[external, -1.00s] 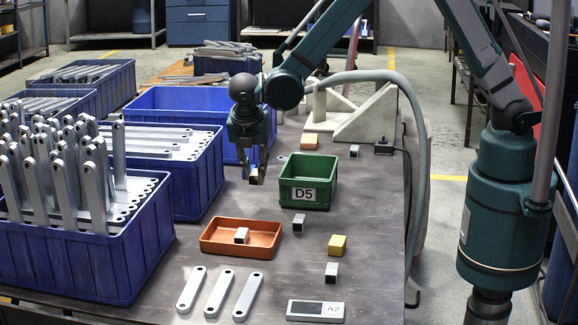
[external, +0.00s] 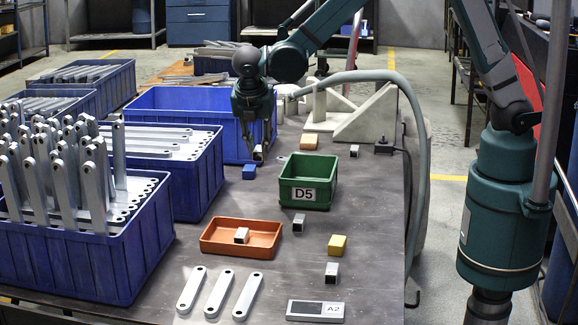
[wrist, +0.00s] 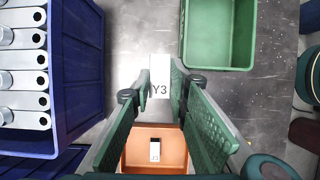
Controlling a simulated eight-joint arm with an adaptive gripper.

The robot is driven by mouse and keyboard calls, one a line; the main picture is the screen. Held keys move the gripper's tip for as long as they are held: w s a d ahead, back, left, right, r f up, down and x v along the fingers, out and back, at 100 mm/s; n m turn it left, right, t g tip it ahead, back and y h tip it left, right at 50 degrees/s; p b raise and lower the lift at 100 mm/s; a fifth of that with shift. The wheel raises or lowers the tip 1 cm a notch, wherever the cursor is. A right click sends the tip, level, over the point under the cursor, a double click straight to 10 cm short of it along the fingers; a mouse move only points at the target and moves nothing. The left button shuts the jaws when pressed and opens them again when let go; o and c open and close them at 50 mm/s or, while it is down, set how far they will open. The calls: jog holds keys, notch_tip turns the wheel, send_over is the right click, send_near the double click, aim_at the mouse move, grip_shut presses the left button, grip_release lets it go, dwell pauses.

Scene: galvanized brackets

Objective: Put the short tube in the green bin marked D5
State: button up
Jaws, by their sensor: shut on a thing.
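My gripper (external: 258,148) is shut on a small pale short tube (external: 258,154), held above the table behind and left of the green bin. In the wrist view the fingers close on the held tube (wrist: 160,88), whose white face reads Y3. The green bin marked D5 (external: 304,194) stands upright on the table, right of the gripper and nearer the camera; its floor looks empty in the wrist view (wrist: 219,67).
An orange tray (external: 213,251) holds another small tube (external: 241,236). More small tubes (external: 299,222) (external: 332,273), a yellow block (external: 337,245) and a blue block (external: 249,172) lie around. Blue crates (external: 120,262) line the left. A hose (external: 402,90) arches behind.

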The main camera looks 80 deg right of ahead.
jog(key=s+d+b, duration=0.2)
jog(key=s+d, duration=1.1)
jog(key=shift+a+f, duration=0.1)
jog(key=shift+f, duration=2.5)
jog(key=shift+f+b, duration=0.6)
jog(key=shift+f, duration=2.5)
jog(key=shift+f+b, duration=0.5)
jog(key=shift+f, duration=1.4)
jog(key=shift+f, duration=0.1)
jog(key=o, duration=0.5)
jog(key=shift+f, duration=0.1)
jog(key=shift+c, duration=0.2)
jog(key=o, duration=0.5)
jog(key=shift+c, duration=0.2)
